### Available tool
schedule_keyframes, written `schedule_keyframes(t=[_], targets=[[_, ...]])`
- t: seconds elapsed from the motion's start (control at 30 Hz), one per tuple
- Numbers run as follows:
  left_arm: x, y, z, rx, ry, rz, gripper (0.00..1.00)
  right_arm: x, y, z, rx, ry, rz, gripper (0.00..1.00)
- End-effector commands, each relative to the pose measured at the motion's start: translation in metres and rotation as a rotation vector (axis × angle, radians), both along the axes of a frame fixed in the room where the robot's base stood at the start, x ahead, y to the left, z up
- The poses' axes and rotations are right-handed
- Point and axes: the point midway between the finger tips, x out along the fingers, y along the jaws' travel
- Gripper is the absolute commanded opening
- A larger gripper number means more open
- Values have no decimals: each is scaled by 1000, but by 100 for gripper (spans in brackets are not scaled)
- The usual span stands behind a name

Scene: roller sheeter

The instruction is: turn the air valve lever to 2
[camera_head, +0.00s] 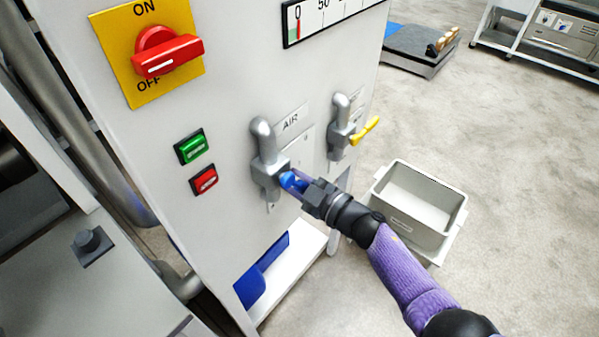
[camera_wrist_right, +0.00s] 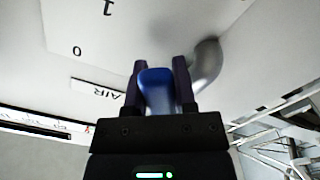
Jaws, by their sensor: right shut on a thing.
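The air valve is a grey pipe fitting (camera_head: 265,150) on the white panel, under an AIR label (camera_head: 291,122). Its blue lever (camera_head: 289,180) points out toward my right gripper (camera_head: 300,184). The right gripper is shut on the blue lever; in the right wrist view the lever (camera_wrist_right: 156,88) sits between the two dark fingers (camera_wrist_right: 159,85). In that view the AIR label (camera_wrist_right: 97,87) and the scale marks 0 (camera_wrist_right: 77,50) and 1 (camera_wrist_right: 108,8) show on the panel. The mark 2 is not visible. My left gripper is not in view.
A second valve with a yellow lever (camera_head: 365,131) is close on the right. A red rotary switch (camera_head: 166,52), a green button (camera_head: 191,147) and a red button (camera_head: 204,180) are on the panel. A grey bin (camera_head: 410,203) stands on the floor beside my right arm.

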Motion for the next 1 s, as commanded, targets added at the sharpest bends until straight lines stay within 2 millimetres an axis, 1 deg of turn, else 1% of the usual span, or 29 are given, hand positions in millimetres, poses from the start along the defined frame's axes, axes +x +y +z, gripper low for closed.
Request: schedule_keyframes(t=[0.33,0.77,0.8,0.87,0.9,0.93,1.0], targets=[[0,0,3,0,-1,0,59,-5,3,-5,47,69,0,0],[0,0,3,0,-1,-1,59,-5,3,-5,50,74,0,0],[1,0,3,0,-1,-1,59,-5,3,-5,50,74,0,40],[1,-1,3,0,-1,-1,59,-5,3,-5,50,74,0,53],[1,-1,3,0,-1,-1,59,-5,3,-5,51,73,1,61],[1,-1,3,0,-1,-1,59,-5,3,-5,51,73,1,68],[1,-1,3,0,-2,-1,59,-5,3,-4,51,73,0,69]])
